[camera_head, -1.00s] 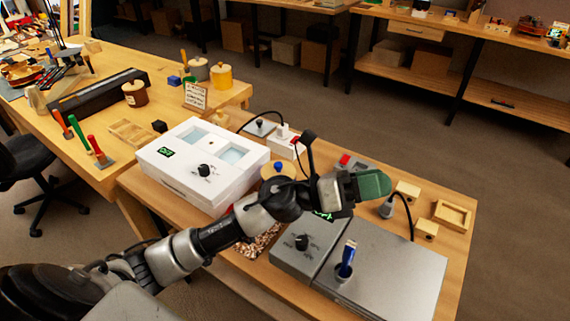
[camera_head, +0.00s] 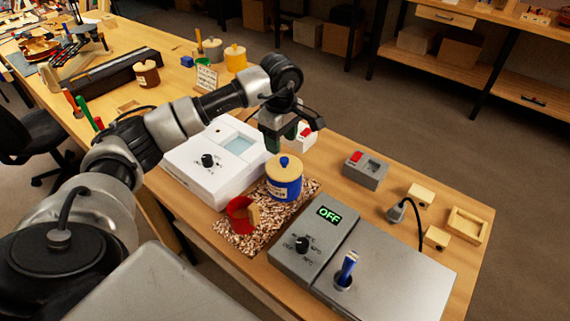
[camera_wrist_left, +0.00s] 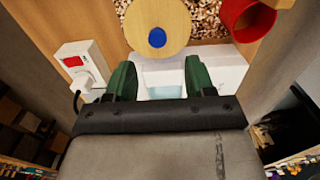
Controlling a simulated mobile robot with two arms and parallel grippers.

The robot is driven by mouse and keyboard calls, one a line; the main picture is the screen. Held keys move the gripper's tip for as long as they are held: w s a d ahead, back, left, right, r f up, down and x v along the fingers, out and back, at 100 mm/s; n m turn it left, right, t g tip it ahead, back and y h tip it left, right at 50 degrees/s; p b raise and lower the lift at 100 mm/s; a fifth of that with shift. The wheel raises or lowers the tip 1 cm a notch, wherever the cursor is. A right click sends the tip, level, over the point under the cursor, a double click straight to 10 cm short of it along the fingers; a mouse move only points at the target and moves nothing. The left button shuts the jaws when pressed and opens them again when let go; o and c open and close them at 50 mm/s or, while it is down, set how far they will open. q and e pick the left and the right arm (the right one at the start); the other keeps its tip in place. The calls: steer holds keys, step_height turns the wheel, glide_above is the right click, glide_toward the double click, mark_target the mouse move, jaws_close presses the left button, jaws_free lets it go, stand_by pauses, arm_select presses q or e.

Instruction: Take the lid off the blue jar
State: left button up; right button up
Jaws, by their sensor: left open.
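The blue jar (camera_head: 284,186) stands upright on a speckled mat in the head view. Its wooden lid (camera_head: 271,168) with a blue knob (camera_head: 284,161) sits on top. The lid (camera_wrist_left: 158,22) and the blue knob (camera_wrist_left: 157,38) also show at the top of the left wrist view, where the lid hides the jar body. My left gripper (camera_head: 284,143) points down just behind and above the jar. In the left wrist view its green fingers (camera_wrist_left: 156,80) are apart with nothing between them, and the knob lies beyond them. My right gripper is not in view.
A red mug (camera_head: 238,216) stands beside the jar on the speckled mat (camera_head: 240,241). A white box device (camera_head: 189,164) is left of the jar, and a grey device reading OFF (camera_head: 287,258) is in front. A white switch box (camera_head: 307,137) stands behind.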

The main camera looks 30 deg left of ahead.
mark_target(284, 159)
arm_select(q)
steer(key=shift+f, duration=0.8)
steer(key=f, duration=0.1)
steer(key=f+p, duration=0.1)
steer(key=f, duration=0.2)
steer(key=shift+w+d+f+p, duration=0.1)
steer(key=shift+d+f+p, duration=0.05)
steer(key=shift+d+p, duration=0.2)
steer(key=shift+f, duration=0.45)
steer(key=c, duration=1)
steer(key=shift+r, duration=0.1)
jaws_close()
